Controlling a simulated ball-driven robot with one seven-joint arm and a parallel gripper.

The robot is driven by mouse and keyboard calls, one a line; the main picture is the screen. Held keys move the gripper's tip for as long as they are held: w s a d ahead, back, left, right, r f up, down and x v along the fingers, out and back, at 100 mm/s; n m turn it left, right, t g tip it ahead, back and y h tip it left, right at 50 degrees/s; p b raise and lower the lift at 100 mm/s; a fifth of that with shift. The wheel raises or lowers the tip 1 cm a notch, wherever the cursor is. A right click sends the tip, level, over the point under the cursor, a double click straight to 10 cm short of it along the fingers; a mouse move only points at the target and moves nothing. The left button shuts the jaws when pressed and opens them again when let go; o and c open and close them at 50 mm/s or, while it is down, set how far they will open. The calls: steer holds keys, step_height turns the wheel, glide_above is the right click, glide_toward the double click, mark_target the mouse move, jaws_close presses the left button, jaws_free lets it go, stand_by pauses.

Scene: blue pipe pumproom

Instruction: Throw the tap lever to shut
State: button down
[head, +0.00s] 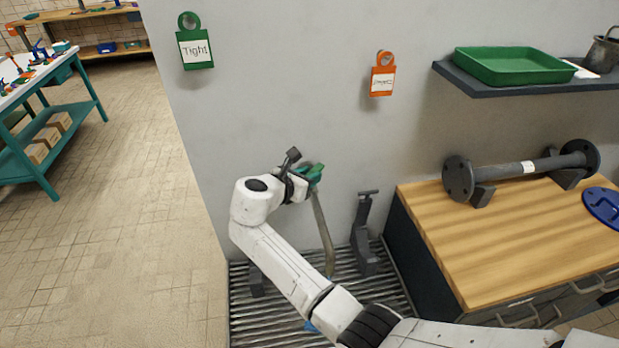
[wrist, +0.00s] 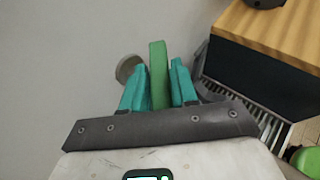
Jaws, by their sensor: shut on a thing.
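The tap lever shows in the wrist view as a green bar (wrist: 158,78) standing between my two teal fingers. My gripper (wrist: 158,92) is shut on it. In the head view my gripper (head: 308,177) is close to the grey wall, with green parts at its tip. A round grey end (wrist: 128,68) sits behind the lever, to its left. A bare metal bar (head: 322,235) runs down from the gripper area towards the grate. My gripper and wrist hide much of the tap. A green tag (head: 195,50) reading "Tight" and an orange tag (head: 382,80) with inverted text hang on the wall.
A dark grey stand (head: 365,235) rises from the floor grate (head: 345,295) right of my gripper. A wooden-topped bench (head: 500,245) with a flanged pipe (head: 520,168) is further right. A shelf (head: 500,87) holds a green tray (head: 512,66). The tiled floor at left is clear.

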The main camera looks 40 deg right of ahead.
steer(key=m+g+b, duration=0.1)
steer(key=g, duration=0.1)
steer(key=m+g+b, duration=0.1)
steer(key=m, duration=0.1)
steer(key=m+g+b, duration=0.1)
steer(key=g+b, duration=0.1)
steer(key=shift+w+f+m+g, duration=0.3)
steer(key=shift+w+m, duration=0.1)
steer(key=m+g+y+b, duration=0.2)
steer(key=m+g+b, duration=0.1)
steer(key=b, duration=0.2)
steer(key=shift+w+g, duration=0.15)
steer(key=shift+g, duration=0.25)
steer(key=shift+d+r+m+b, duration=0.1)
steer(key=shift+m+b, duration=0.2)
steer(key=shift+b, duration=0.2)
steer(key=shift+r+m+g+y+b, duration=0.1)
steer(key=shift+m+g+y+b, duration=0.25)
steer(key=shift+b, duration=0.25)
steer(key=c, duration=1)
jaws_free()
steer(key=shift+o, duration=0.2)
steer(key=shift+w+r, duration=0.1)
steer(key=shift+r, duration=0.1)
